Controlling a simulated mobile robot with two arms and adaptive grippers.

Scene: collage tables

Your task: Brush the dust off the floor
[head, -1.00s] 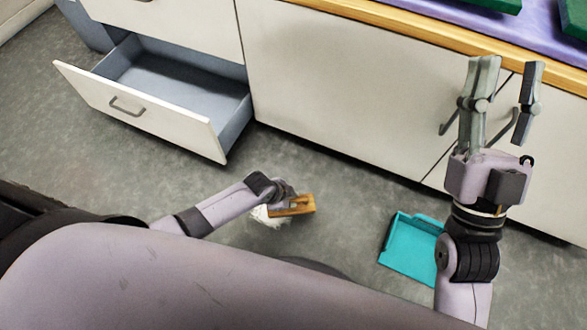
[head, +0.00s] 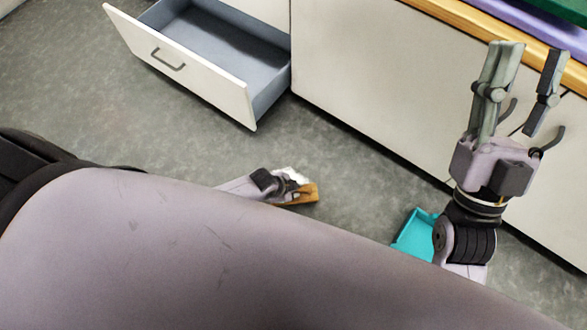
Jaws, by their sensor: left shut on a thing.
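My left gripper (head: 283,186) is low over the grey floor, shut on a brush with a wooden back (head: 305,194). A small patch of white dust (head: 295,175) shows on the floor just beyond the gripper and brush, partly hidden by them. A teal dustpan (head: 414,232) lies on the floor to the right of the brush, apart from it and partly covered by my body and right arm. My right gripper (head: 529,90) is raised in front of the cabinet, open and empty. The brush's bristles are hidden.
An open, empty drawer (head: 176,64) juts out over the floor at the upper left. White cabinet doors (head: 370,85) stand along the back, below a wood-edged counter (head: 480,32). The grey floor (head: 345,160) between brush and cabinet is clear.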

